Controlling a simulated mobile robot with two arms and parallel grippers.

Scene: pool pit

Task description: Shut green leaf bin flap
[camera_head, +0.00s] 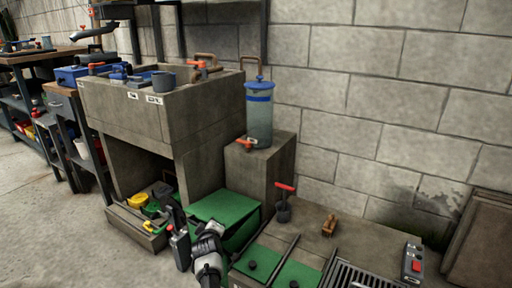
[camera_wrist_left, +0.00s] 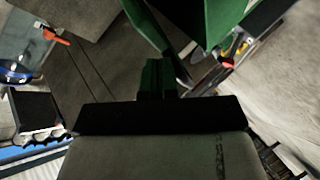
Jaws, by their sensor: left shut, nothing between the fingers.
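The green leaf bin (camera_head: 222,206) stands low between the concrete sink unit and the bench, with a flat green panel on top. I cannot tell from the head view how far its flap is open. In the left wrist view a broad green panel (camera_wrist_left: 212,18) and a narrower green edge show at the top, with a gap between them. My left gripper (camera_head: 177,238) is at the bin's front left side, shut and empty. Its closed fingers (camera_wrist_left: 156,78) point towards the green parts in the wrist view; contact cannot be told. My right gripper is not in view.
The bench on the right holds green covers with black knobs (camera_head: 290,272), a grate (camera_head: 358,275), a red-handled tool (camera_head: 284,203) and a switch box (camera_head: 413,263). A blue-lidded canister (camera_head: 259,115) stands on a concrete block. Floor is clear at left.

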